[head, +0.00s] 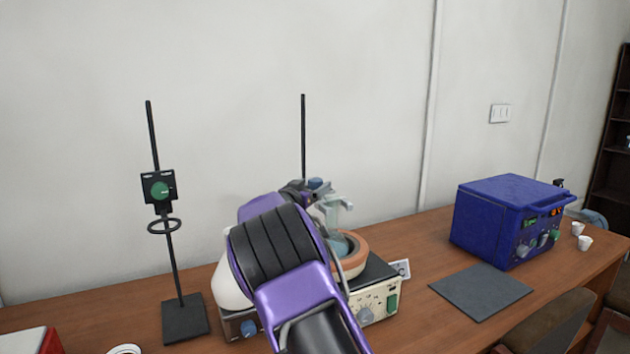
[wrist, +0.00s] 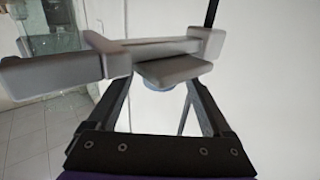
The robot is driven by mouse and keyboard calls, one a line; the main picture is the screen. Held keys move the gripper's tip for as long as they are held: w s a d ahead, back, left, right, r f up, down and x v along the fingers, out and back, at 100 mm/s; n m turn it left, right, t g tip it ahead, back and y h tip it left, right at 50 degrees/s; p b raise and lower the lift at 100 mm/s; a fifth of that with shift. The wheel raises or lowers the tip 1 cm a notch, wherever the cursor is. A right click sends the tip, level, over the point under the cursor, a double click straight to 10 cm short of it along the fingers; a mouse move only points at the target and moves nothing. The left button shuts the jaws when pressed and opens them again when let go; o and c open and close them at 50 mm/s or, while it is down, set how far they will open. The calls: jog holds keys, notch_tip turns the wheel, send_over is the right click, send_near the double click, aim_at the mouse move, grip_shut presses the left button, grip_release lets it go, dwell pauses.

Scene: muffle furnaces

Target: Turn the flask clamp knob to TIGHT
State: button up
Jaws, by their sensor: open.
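My gripper (wrist: 152,56) is open, its grey fingers spread across the upper part of the wrist view. A blue round part (wrist: 158,84), which looks like a knob, shows partly behind the fingers; I cannot tell whether they touch it. In the head view a small blue knob (head: 318,183) sits on the middle stand's clamp, beside the end of my arm. Its setting and any TIGHT label cannot be read. The middle stand's rod (head: 303,135) rises above it. Below, a bluish glass flask (head: 338,245) sits in an orange-rimmed heater (head: 358,262), partly hidden by my arm.
A second stand (head: 185,318) at the left carries a green knob (head: 160,190) and a ring. A white rounded vessel (head: 228,288) is partly behind my arm. A blue furnace (head: 500,225) and a grey mat (head: 480,291) are at the right. The wall is close behind.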

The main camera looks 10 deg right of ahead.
jog(key=shift+x, duration=0.95)
grip_shut()
